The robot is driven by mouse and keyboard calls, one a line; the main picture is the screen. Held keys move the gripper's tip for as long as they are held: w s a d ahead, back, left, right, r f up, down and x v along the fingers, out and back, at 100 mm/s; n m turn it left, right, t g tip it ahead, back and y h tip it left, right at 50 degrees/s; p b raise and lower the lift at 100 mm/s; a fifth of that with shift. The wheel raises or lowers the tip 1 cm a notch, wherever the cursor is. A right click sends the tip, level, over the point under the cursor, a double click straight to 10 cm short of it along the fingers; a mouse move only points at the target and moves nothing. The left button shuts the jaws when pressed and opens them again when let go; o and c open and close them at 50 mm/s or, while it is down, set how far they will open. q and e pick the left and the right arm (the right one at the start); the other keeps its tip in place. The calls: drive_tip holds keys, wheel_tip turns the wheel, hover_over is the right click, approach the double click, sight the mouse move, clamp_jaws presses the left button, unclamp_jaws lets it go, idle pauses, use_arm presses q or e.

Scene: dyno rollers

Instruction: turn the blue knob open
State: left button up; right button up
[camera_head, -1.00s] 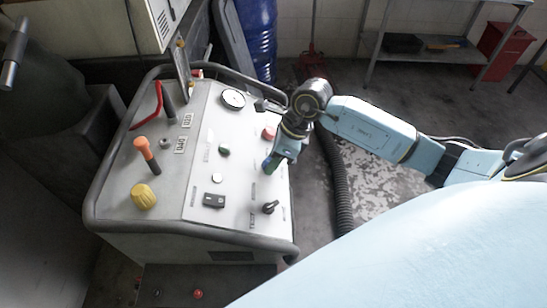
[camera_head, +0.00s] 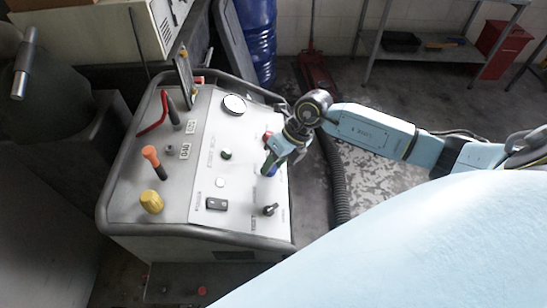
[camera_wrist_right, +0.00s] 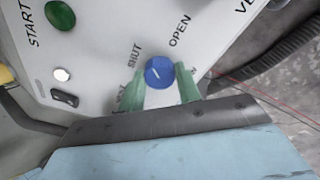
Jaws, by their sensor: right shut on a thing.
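The blue knob (camera_wrist_right: 159,71) is round with a white pointer line and sits on the pale control panel (camera_wrist_right: 105,50). In the wrist view, the word SHUT is to its left and OPEN to its upper right. The pointer lies slanted near the knob's middle; which word it points to is unclear. My right gripper (camera_wrist_right: 162,84) has green fingers on both sides of the knob and is shut on it. In the head view, my right gripper (camera_head: 271,166) is at the panel's right side and mostly hides the knob. My left gripper is not in view.
A green button (camera_head: 226,154), a black switch (camera_head: 216,204), a black lever knob (camera_head: 269,210) and a red button (camera_head: 268,136) are on the panel. A dark tubular rail (camera_head: 215,237) rings it. A ribbed hose (camera_head: 338,185) runs along the floor at right.

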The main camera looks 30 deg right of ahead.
drive_tip(key=m+p, duration=0.6)
drive_tip(key=shift+r+t+y, duration=0.25)
drive_tip(key=shift+t+y, duration=0.05)
drive_tip(key=shift+d+f+m+p, duration=0.1)
drive_tip(key=shift+f+m+p, duration=0.1)
drive_tip(key=shift+m+p, duration=1.75)
drive_tip(key=o, duration=1)
drive_tip(key=shift+f, duration=0.1)
drive_tip(key=shift+c, duration=0.2)
drive_tip(key=v, duration=1.3)
drive_tip(key=shift+s+d, duration=0.15)
